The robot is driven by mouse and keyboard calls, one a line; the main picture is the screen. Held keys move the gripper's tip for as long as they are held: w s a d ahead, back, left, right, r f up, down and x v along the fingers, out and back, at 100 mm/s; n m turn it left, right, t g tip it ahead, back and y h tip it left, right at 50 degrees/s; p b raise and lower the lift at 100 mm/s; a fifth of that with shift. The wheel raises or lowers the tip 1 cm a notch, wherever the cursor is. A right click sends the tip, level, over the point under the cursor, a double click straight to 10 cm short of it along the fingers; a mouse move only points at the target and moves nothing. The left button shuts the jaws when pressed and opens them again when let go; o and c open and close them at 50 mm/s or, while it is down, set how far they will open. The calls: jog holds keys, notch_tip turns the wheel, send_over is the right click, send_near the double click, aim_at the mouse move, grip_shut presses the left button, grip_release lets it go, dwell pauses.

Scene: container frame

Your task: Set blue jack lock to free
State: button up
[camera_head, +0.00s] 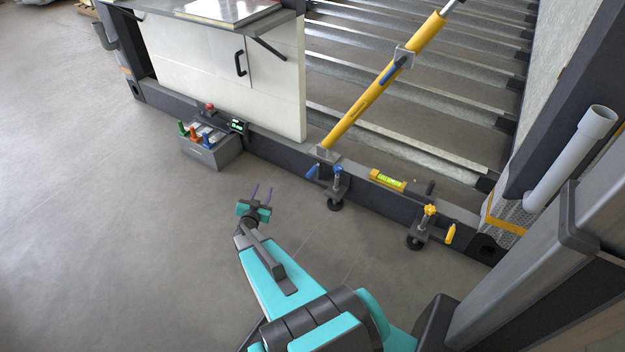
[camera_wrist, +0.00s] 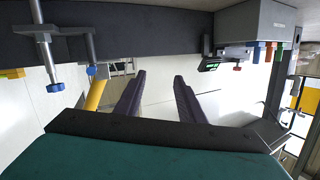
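The blue jack (camera_head: 335,188) stands at the front beam, right of the foot of the yellow diagonal strut. It has a blue top knob (camera_head: 338,170) and a blue lever (camera_head: 313,171) that slants to its left. In the wrist view the jack (camera_wrist: 44,40) is at the upper left, with the knob (camera_wrist: 56,87) below it and a small blue part (camera_wrist: 91,71) beside it. I cannot tell the lock's setting. My gripper (camera_head: 261,191) is open and empty, above the floor left of the jack and apart from it. Its fingers also show in the wrist view (camera_wrist: 160,85).
A yellow jack (camera_head: 421,230) with a yellow lever (camera_head: 450,233) stands farther right. A yellow level (camera_head: 388,181) lies on the beam (camera_head: 270,149). A grey control box (camera_head: 212,150) with coloured levers is at the left. The yellow strut (camera_head: 370,95) rises behind. Floor in front is clear.

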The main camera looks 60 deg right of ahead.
aim_at(315, 167)
jog(key=s+d+f+m+g+h+b, duration=0.1)
jog(key=s+d+m+g+h+b, duration=0.2)
jog(key=s+d+m+g, duration=0.2)
jog(key=s+d+g, duration=0.1)
jog(key=s+d, duration=0.2)
jog(key=s, duration=0.2)
jog(key=shift+f+g+b, duration=0.2)
jog(key=shift+g+b, duration=0.1)
jog(key=shift+d, duration=0.1)
jog(key=d+b, duration=0.4)
jog(key=d, duration=0.8)
jog(key=shift+s+f, duration=0.1)
jog(key=shift+f, duration=0.05)
jog(key=shift+d+b, duration=0.3)
jog(key=shift+d, duration=0.5)
